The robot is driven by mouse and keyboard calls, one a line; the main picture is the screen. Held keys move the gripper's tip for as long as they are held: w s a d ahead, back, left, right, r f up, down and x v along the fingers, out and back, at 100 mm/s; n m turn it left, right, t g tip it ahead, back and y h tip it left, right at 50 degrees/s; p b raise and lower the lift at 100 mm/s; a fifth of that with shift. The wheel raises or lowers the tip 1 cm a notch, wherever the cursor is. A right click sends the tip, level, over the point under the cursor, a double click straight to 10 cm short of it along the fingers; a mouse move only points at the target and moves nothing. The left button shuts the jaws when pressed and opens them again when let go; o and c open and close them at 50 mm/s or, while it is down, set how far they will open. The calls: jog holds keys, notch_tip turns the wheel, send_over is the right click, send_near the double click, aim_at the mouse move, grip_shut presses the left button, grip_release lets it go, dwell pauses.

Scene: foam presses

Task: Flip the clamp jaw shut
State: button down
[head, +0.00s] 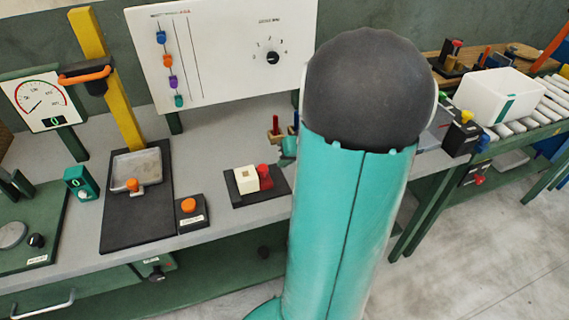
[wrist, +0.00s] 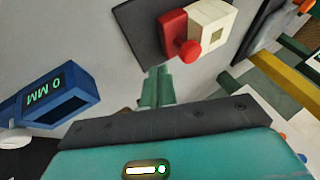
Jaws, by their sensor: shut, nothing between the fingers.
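The clamp sits on a dark base plate (head: 240,200) near the bench's front edge. It has a cream block (head: 247,180) and a red jaw (head: 265,176) at the block's right side. In the wrist view the red jaw (wrist: 172,32) stands beside the cream block (wrist: 211,22), with a round red knob (wrist: 188,53) on it. I cannot tell whether jaw and block touch. My gripper (wrist: 157,80) is shut and empty, its green fingers pointing toward the jaw, a short way from the base plate. My arm hides most of the gripper in the head view.
A blue readout box (wrist: 50,95) stands left in the wrist view. An orange button box (head: 188,212) and a dark press base (head: 137,225) with a yellow post (head: 108,80) stand left of the clamp.

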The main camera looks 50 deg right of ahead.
jog(key=d+v, duration=0.1)
jog(key=v, duration=0.9)
jog(key=shift+s, duration=0.25)
jog(key=shift+s, duration=0.15)
jog(key=shift+a, duration=0.1)
